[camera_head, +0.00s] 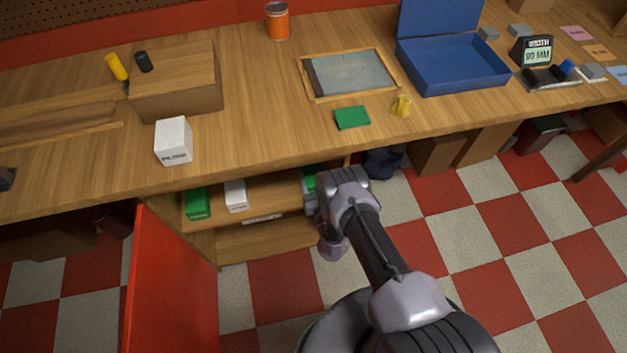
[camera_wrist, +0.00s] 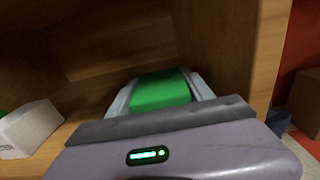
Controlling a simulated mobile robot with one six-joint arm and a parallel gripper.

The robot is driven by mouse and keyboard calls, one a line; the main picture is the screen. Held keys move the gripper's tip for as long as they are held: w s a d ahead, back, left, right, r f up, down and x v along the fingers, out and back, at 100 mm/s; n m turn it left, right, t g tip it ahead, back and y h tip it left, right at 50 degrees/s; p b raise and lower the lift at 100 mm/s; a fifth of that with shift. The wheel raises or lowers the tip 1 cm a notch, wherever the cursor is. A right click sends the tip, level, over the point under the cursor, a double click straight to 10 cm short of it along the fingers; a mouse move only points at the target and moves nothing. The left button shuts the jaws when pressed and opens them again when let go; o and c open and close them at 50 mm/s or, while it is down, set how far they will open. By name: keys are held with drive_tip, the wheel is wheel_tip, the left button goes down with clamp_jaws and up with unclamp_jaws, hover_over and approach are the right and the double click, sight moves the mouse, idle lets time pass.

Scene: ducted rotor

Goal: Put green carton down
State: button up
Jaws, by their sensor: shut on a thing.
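My gripper (camera_wrist: 160,92) is shut on a green carton (camera_wrist: 162,88), with a finger on each side of it in the wrist view. The carton is inside the open wooden cabinet under the bench, near its right side wall (camera_wrist: 228,45). In the head view the held carton (camera_head: 310,180) shows partly, behind my wrist at the shelf's right end. Whether its underside touches the shelf (camera_head: 268,208) is hidden.
On the same shelf stand a white carton (camera_head: 236,195) and another green carton (camera_head: 197,202) to the left. The red cabinet door (camera_head: 172,285) is swung open at left. The bench top (camera_head: 260,110) holds a white box (camera_head: 173,141), a green flat piece (camera_head: 352,117) and a blue case (camera_head: 455,65).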

drive_tip(key=o, duration=1.1)
drive_tip(key=shift+f, duration=0.15)
drive_tip(key=o, duration=0.5)
drive_tip(key=p+v, duration=0.5)
drive_tip(key=v, duration=0.7)
drive_tip(key=shift+r, duration=0.2)
